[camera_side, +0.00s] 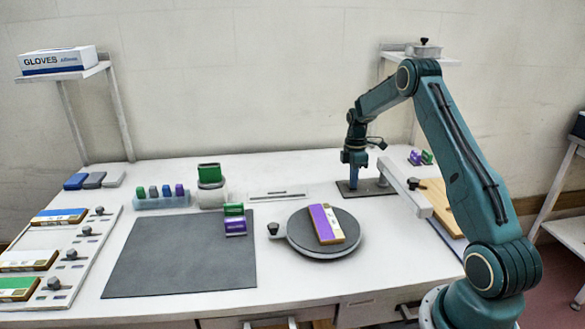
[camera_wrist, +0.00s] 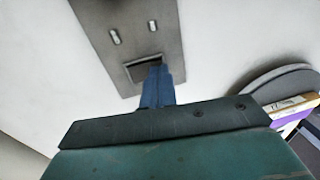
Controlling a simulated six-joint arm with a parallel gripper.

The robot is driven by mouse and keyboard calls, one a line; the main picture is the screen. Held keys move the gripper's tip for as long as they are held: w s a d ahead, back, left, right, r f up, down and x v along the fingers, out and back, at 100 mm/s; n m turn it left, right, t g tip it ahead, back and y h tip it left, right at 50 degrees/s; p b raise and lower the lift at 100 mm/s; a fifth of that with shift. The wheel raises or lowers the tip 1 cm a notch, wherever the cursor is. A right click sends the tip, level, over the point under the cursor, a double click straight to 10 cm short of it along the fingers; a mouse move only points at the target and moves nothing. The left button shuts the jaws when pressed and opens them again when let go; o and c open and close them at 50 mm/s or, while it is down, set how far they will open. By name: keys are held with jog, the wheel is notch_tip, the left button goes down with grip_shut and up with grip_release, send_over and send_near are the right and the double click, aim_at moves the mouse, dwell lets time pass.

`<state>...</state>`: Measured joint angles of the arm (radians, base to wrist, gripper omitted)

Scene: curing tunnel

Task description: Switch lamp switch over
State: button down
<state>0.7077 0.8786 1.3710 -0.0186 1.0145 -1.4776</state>
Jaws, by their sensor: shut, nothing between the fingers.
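The lamp switch is a dark rocker in a rectangular frame (camera_wrist: 134,72) on a grey metal plate (camera_wrist: 105,15). In the side view the plate (camera_side: 378,186) lies flat on the table, right of centre at the back. My gripper (camera_side: 353,186) points straight down over the plate, its fingers shut and empty. In the wrist view the blue fingertips (camera_wrist: 155,70) are at the rocker and cover part of it. I cannot tell whether they touch it or which way the rocker is tilted.
A turntable (camera_side: 300,245) bearing a purple-and-white panel (camera_side: 326,224) stands in front. A pale bar (camera_side: 405,188) runs close to the right of my gripper. A dark mat (camera_side: 180,265) lies left. The table between mat and turntable is mostly clear.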

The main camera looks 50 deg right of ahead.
jog(key=shift+f, duration=0.1)
jog(key=shift+a+f, duration=0.1)
jog(key=shift+f, duration=0.1)
dwell(0.5)
jog(key=shift+w+d+r, duration=0.3)
jog(key=shift+w+d, duration=0.15)
jog(key=shift+d, duration=0.1)
dwell(0.3)
notch_tip(320, 180, up, 14)
jog(key=s+a, duration=0.1)
dwell(0.6)
jog(key=shift+a, duration=0.1)
